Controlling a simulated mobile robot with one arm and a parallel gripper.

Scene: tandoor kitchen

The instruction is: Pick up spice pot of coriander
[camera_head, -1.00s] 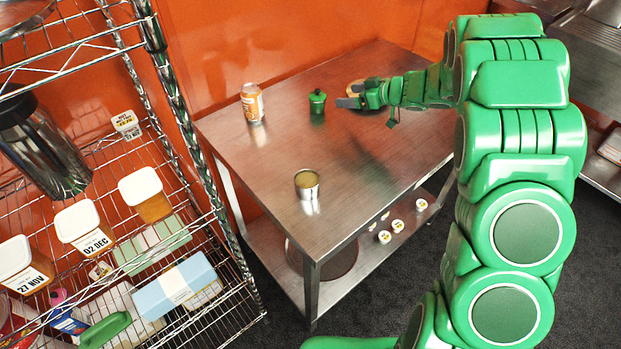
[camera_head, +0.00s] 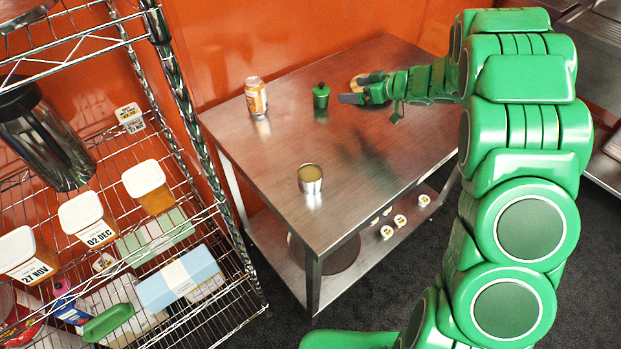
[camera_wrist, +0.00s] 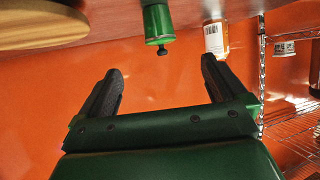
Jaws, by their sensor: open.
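A small green lidded pot (camera_head: 321,96) stands upright on the steel table near its back edge. I see no readable label on it, so I cannot confirm its spice. My gripper (camera_head: 356,89) is open and empty, just right of the pot and apart from it, with its fingers pointing left toward it. The wrist view is upside down. There the green pot (camera_wrist: 157,22), with its dark knob, lies beyond the fingertips of my gripper (camera_wrist: 160,68), roughly in line with the gap between them.
An orange-and-white can (camera_head: 256,97) stands left of the pot. An open tin (camera_head: 310,178) stands near the table's front. A round wooden piece (camera_wrist: 50,25) lies on the table near my gripper. A wire shelf (camera_head: 200,220) with tubs is on the left.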

